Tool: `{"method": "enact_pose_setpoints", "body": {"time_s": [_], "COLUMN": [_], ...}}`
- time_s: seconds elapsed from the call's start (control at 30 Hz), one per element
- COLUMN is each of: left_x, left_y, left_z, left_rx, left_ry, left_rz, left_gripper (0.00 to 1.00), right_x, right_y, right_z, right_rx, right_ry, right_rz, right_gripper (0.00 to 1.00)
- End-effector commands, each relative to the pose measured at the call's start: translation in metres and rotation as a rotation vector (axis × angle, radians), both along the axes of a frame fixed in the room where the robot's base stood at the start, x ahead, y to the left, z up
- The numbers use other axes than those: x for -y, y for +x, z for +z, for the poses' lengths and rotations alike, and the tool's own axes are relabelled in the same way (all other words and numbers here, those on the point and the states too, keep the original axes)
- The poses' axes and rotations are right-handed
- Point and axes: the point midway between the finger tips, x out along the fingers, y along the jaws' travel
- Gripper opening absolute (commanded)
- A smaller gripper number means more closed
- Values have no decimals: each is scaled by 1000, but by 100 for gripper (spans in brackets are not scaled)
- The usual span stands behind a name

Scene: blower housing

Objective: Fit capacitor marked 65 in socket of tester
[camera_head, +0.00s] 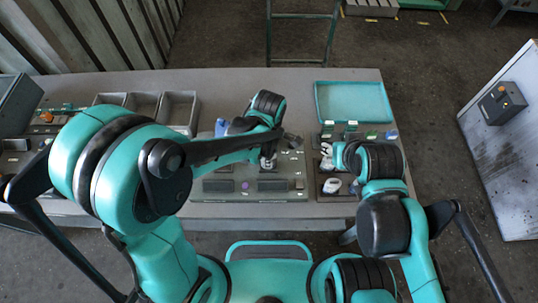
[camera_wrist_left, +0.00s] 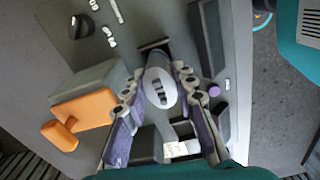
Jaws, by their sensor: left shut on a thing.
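My left gripper (camera_wrist_left: 157,88) is shut on a capacitor (camera_wrist_left: 160,86) with a pale oval top and dark marks, too small to read. The fingers grip it from both sides, over the grey tester panel (camera_wrist_left: 95,50). A dark recess (camera_wrist_left: 153,46) shows just past the capacitor; I cannot tell whether the capacitor sits in a socket or is above it. In the head view my left gripper (camera_head: 268,161) is over the tester (camera_head: 222,190), with its tips partly hidden. My right gripper (camera_head: 331,157) is over the dark tray right of the tester; its jaws are unclear.
The tester has a purple button (camera_wrist_left: 214,90), an orange lever-like part (camera_wrist_left: 82,110) and a dark knob (camera_wrist_left: 82,26). Grey bins (camera_head: 180,110) stand at the back left. A teal tray (camera_head: 353,102) lies back right. White parts (camera_head: 332,186) lie near my right gripper.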

Motion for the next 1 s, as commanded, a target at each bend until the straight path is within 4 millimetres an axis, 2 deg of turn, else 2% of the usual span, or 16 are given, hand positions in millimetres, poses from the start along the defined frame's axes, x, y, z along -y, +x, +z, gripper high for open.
{"method": "enact_pose_setpoints", "body": {"time_s": [0.57, 0.6, 0.67, 1.0], "left_x": [0, 0, 0, 0], "left_y": [0, 0, 0, 0], "left_z": [-12, -11, -11, -9], "left_rx": [0, 0, 0, 1], "left_ry": [0, 0, 0, 0], "left_rz": [0, 0, 0, 0], "left_gripper": [6, 37, 51, 51], "right_x": [0, 0, 0, 0], "right_y": [0, 0, 0, 0], "right_z": [-11, -10, -10, -10], "right_rx": [0, 0, 0, 0], "right_ry": [0, 0, 0, 0], "right_rz": [0, 0, 0, 0], "right_gripper": [40, 40, 40, 40]}}
